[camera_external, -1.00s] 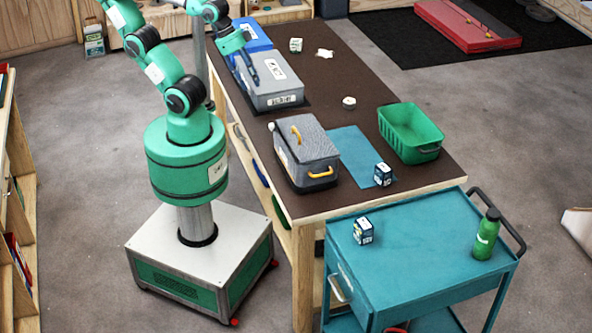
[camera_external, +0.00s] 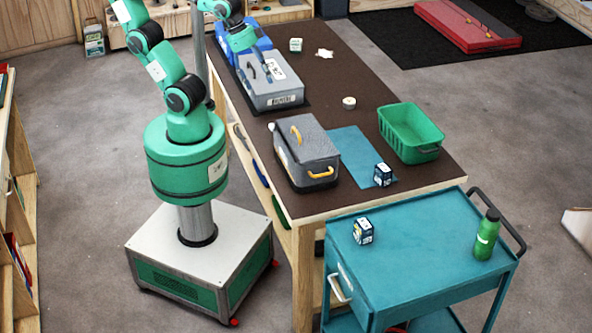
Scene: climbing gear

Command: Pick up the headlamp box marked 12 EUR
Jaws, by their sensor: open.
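Three small boxes could be the headlamp box, but their price marks are too small to read. One dark blue and white box (camera_external: 383,174) stands at the edge of a blue mat on the table. A similar box (camera_external: 363,231) stands on the teal trolley. My gripper (camera_external: 259,73) is open and points down over the grey lidded case at the table's left side. It appears empty and is well apart from the dark boxes.
A grey lidded bin with yellow handles (camera_external: 306,148) and a green basket (camera_external: 411,131) stand on the brown table (camera_external: 350,77). A white roll (camera_external: 349,102) lies between. The trolley (camera_external: 420,252) also carries a green bottle (camera_external: 487,234). The table's middle is mostly clear.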

